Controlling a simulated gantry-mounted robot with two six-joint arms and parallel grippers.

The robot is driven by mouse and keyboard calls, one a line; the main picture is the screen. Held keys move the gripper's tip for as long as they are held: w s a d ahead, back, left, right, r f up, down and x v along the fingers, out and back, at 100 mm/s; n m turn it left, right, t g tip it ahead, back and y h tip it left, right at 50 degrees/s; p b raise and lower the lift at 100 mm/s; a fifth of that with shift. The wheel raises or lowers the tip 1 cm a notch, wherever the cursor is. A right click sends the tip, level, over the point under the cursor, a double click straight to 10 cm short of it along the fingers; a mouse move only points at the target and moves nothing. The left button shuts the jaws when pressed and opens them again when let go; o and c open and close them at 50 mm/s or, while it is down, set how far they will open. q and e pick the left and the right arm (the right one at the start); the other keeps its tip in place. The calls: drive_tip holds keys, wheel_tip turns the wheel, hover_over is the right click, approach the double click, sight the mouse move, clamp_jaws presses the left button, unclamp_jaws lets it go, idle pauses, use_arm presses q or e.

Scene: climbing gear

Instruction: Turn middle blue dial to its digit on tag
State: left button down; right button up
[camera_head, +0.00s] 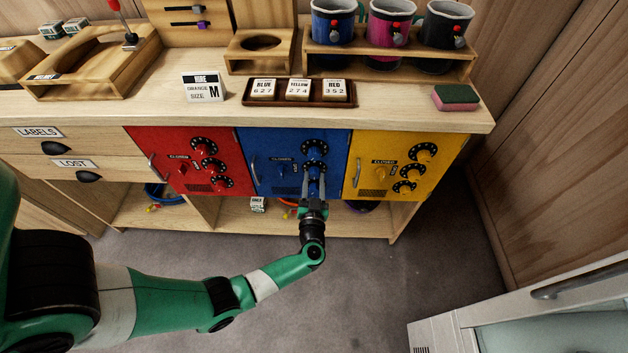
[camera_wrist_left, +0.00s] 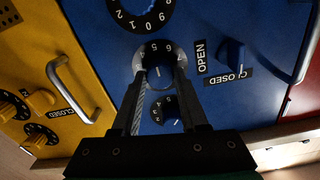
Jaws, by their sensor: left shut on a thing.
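The blue door (camera_head: 262,150) carries a column of three dark dials with blue knobs. My left gripper (camera_head: 314,178) reaches up from below and is shut on the knob of the middle blue dial (camera_head: 314,167). The left wrist view shows the door upside down, with the gripper (camera_wrist_left: 157,68) fingers either side of the middle blue dial (camera_wrist_left: 157,48). Digits 5 and 6 show on its ring; the rest is partly hidden. The blue tag (camera_head: 264,88) on the counter reads 627, so its middle digit is 2. My right gripper is not in view.
The top blue dial (camera_head: 314,148) sits close above, and the bottom one is largely behind my gripper. A blue latch knob (camera_head: 284,170) is beside the dials. Red (camera_head: 165,140) and yellow (camera_head: 385,150) doors flank the blue one. Open floor lies in front.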

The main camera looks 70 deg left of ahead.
use_arm(q)
drive_tip(key=shift+n, duration=0.4)
drive_tip(key=shift+n+p, duration=0.35)
drive_tip(key=shift+n, duration=0.25)
drive_tip(key=shift+n+p, duration=0.3)
drive_tip(key=shift+n, duration=0.9)
drive_tip(key=n, duration=1.1)
drive_tip(key=shift+f, duration=0.1)
drive_tip(key=n+b, duration=0.1)
drive_tip(key=n, duration=0.4)
drive_tip(key=shift+n+b, duration=0.4)
drive_tip(key=shift+c, duration=2.2)
unclamp_jaws()
